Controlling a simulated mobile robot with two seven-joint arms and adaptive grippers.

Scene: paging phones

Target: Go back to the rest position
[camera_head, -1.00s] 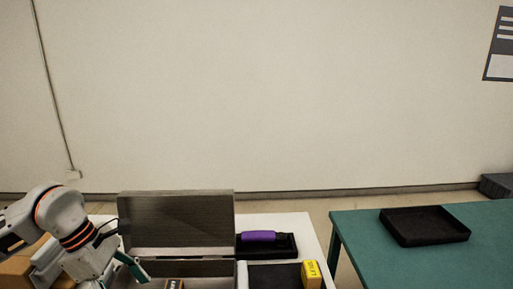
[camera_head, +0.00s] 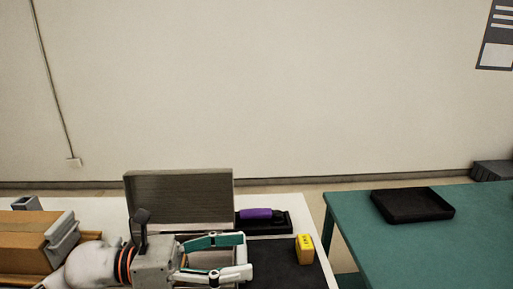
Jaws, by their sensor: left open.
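My left gripper (camera_head: 243,257) reaches in from the lower left and points right. Its two fingers are apart with nothing between them. It is in front of a grey metal box with its lid (camera_head: 180,197) raised, and hides most of the box's lower part and inside. A purple object (camera_head: 262,213) lies in a black tray (camera_head: 285,224) behind the dark mat (camera_head: 283,265). A yellow block (camera_head: 304,249) with dark marks stands at the mat's right side, apart from the gripper. My right gripper is not in view.
These things are on a white table (camera_head: 93,213). An orange-brown box (camera_head: 22,235) is at the far left, close to my left arm. A gap separates the tables.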

